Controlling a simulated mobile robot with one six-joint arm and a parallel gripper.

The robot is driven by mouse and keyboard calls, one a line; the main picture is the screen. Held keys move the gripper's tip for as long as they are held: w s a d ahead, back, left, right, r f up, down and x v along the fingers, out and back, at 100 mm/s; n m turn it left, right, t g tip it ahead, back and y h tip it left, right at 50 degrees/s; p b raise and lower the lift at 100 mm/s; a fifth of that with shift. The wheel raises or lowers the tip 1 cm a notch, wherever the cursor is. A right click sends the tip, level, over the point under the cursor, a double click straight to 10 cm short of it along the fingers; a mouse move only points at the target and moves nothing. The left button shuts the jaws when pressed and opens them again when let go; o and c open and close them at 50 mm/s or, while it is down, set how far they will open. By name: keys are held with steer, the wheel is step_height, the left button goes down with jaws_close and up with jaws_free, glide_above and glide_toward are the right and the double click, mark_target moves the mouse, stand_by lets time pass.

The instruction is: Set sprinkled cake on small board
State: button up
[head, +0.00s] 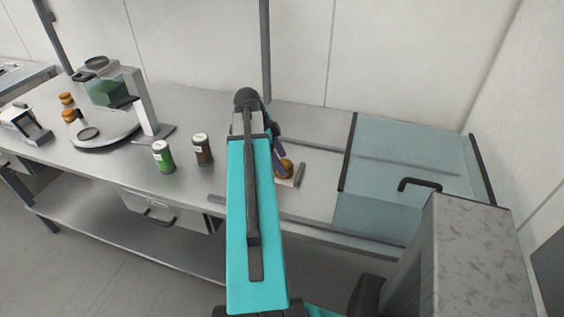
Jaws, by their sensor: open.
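A small round brown cake (286,166) is at my gripper, on the counter's right part. A pale patch, possibly the small board, shows just below the cake; I cannot tell for certain. My gripper (289,171) is open, with a dark finger on the cake's left and a grey finger on its right. Whether the fingers touch the cake is not clear. My arm hides part of this area. Two more small brown cakes, an upper one (66,98) and a lower one (69,115), are at the far left. Sprinkles are too small to make out on any of them.
A green jar (163,157) and a brown jar (202,149) stand left of my arm. A slicer-like machine (109,93) and a scale-like device (25,124) stand further left. A glass-topped case (402,158) with a dark handle is at the right. Bare steel counter (195,105) lies behind the jars.

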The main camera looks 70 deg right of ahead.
steer(key=b+v, duration=0.2)
steer(key=v, duration=0.8)
steer(key=shift+r, duration=0.25)
stand_by(0.7)
